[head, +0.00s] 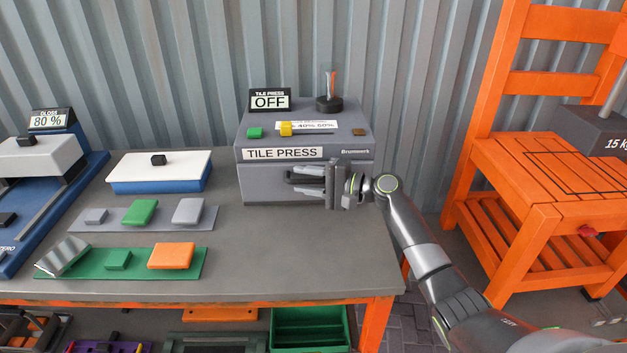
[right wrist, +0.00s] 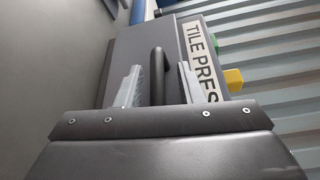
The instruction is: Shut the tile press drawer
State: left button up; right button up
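The grey tile press (head: 304,143) stands at the back right of the workbench, with a white "TILE PRESS" label on its front. Its drawer front (head: 262,186) is below the label. The drawer looks nearly flush with the body, but I cannot tell whether a gap is left. My right gripper (head: 312,182) is at the drawer front and hides part of it. In the right wrist view, the dark drawer handle (right wrist: 157,72) stands between the two grey fingers of my right gripper (right wrist: 160,88), with space on both sides. My left gripper is out of view.
A white-and-blue box (head: 160,172) and trays of coloured tiles (head: 140,215) lie left of the press. A blue scale-like machine (head: 45,160) is at the far left. An orange chair-like stand (head: 545,200) bears a dark weight at right. The bench front is clear.

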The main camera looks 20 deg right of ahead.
jog(key=b+v, duration=0.3)
jog(key=v, duration=1.4)
jog(key=shift+d, duration=0.15)
jog(key=shift+s, duration=0.1)
